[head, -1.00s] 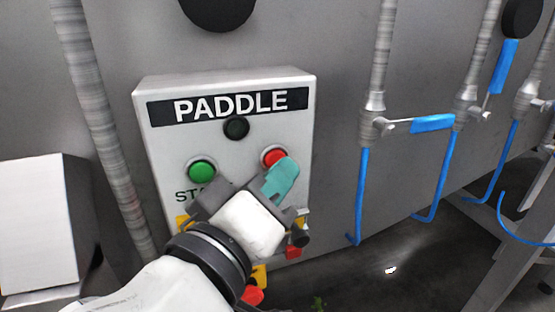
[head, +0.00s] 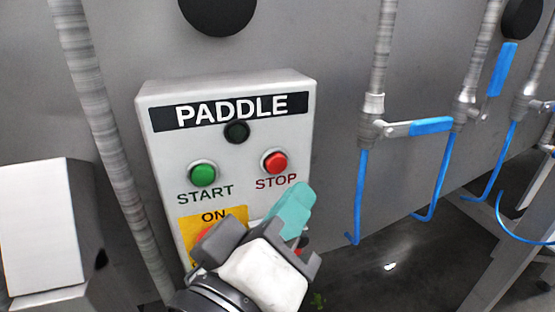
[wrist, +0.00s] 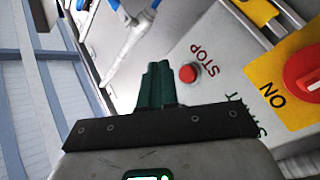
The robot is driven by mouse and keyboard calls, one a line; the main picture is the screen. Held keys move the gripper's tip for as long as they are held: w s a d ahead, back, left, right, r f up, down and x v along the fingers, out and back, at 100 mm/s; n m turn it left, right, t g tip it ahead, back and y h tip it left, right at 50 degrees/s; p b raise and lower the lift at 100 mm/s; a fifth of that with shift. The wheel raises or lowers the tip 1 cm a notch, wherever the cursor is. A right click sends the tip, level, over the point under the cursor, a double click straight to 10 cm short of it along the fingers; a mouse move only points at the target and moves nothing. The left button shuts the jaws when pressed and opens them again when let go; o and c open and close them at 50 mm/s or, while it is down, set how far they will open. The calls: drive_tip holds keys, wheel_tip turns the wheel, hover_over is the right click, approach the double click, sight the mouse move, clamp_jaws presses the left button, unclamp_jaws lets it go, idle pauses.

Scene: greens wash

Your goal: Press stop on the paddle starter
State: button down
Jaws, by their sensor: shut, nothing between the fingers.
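The paddle starter (head: 229,92) is a pale box on the grey wall, with a black PADDLE label and a dark unlit lamp (head: 236,132). Its red STOP button (head: 274,162) is at the right, above red STOP lettering. Its green START button (head: 203,175) is at the left. My gripper (head: 296,205) has teal fingers, shut and empty, below and right of the STOP button and apart from it. In the wrist view the dark green fingers (wrist: 158,82) point past the side of the red STOP button (wrist: 188,73), with a gap between.
A yellow ON plate (head: 212,215) with a red rotary switch (wrist: 305,68) sits below START, partly hidden by my gripper. Pipes with blue valve handles (head: 431,126) are at the right. A pale box (head: 38,225) stands at the left.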

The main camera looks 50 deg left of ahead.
drive_tip(key=shift+s+d, duration=0.35)
drive_tip(key=shift+d, duration=0.45)
drive_tip(key=w+d+f+m+g+h, duration=0.2)
drive_tip(key=w+d+f+m+h, duration=0.15)
drive_tip(key=w+d+f, duration=0.85)
drive_tip(key=d+f+m+g+h, duration=0.3)
drive_tip(key=d+f+g+h, duration=0.15)
drive_tip(key=d+f, duration=1.15)
drive_tip(key=s+d+f+m+g, duration=0.45)
drive_tip(key=s+d+f, duration=0.35)
drive_tip(key=d+f, duration=0.3)
drive_tip(key=s+d+f+m+g, duration=0.2)
drive_tip(key=s+d+f, duration=0.1)
drive_tip(key=s, duration=0.4)
drive_tip(key=s+d+f+m+g, duration=0.2)
drive_tip(key=s+d+f+g, duration=0.1)
drive_tip(key=s, duration=0.4)
drive_tip(key=shift+d+f+y, duration=0.4)
drive_tip(key=shift+d+f, duration=0.1)
